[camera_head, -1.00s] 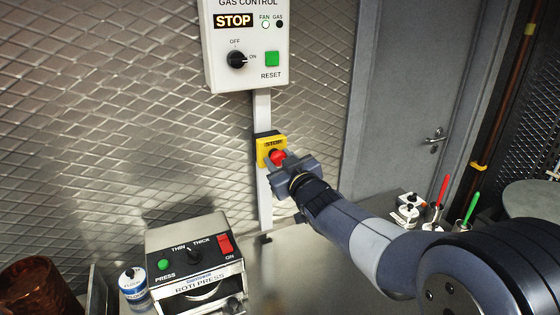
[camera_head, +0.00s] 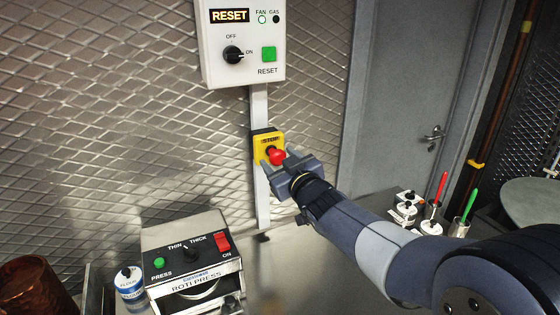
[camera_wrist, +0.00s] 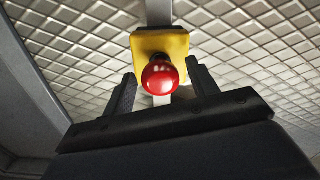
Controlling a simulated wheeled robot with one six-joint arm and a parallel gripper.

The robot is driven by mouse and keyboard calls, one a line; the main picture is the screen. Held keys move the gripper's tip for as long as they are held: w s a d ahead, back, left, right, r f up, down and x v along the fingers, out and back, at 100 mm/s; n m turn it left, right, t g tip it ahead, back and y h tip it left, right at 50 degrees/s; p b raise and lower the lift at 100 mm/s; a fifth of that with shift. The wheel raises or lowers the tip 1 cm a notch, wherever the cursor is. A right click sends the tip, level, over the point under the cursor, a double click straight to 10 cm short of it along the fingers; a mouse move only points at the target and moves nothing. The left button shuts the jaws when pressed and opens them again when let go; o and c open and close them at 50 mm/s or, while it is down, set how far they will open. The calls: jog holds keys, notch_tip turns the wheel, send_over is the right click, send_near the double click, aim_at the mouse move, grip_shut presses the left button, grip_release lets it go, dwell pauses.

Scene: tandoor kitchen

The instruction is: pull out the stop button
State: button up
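The red stop button (camera_head: 277,157) sits on a yellow box (camera_head: 267,139) fixed to the wall below the gas control panel. It stands out from the box on a short stem. My gripper (camera_head: 277,175) is just in front of and below the button. In the wrist view the red knob (camera_wrist: 160,76) lies between my two fingers (camera_wrist: 158,88), with visible space on both sides. The fingers are open and do not appear to touch it. The gas control panel (camera_head: 217,62) shows RESET on its display, and the black dial (camera_head: 233,55) is beside a green reset button (camera_head: 268,54).
A roti press (camera_head: 192,262) stands on the steel counter at lower left, beside a white-and-blue canister (camera_head: 130,283) and a copper pot (camera_head: 30,285). Small containers with red and green handles (camera_head: 442,187) stand at right. A grey door (camera_head: 400,100) is behind.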

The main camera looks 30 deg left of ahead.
jog(key=b+v, duration=0.2)
jog(key=v, duration=0.9)
jog(key=shift+w, duration=0.1)
jog(key=shift+p+x, duration=1.15)
jog(key=shift+x, duration=4.5)
